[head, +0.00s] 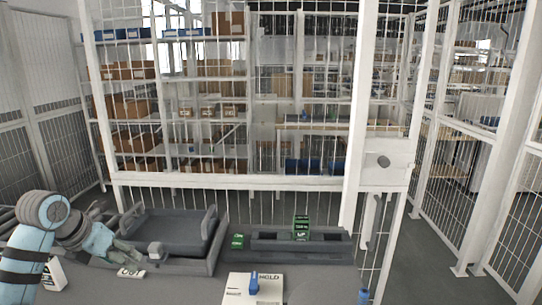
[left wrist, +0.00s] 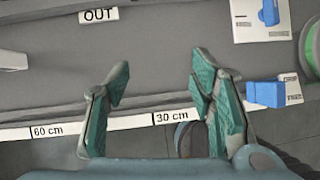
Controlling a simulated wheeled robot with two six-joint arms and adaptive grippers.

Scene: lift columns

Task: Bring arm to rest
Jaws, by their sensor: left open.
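My left arm (head: 36,240) comes in from the left in the head view, bent with its wrist low over the grey bench. My left gripper (head: 132,258) is above the bench near the OUT label (head: 130,272). In the left wrist view the left gripper (left wrist: 160,85) is open, its two green-padded fingers wide apart with nothing between them. Below the fingers are the bare bench top and a white strip marked 60 cm and 30 cm (left wrist: 110,127). My right gripper is not in view.
A dark tray (head: 172,228) stands just beyond the gripper. Green boxes (head: 302,226) sit at a grey rack (head: 335,248) to its right. A white HOLD plate with a blue lever (head: 254,283) is at the front. A white mesh fence (head: 230,182) stands behind the bench.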

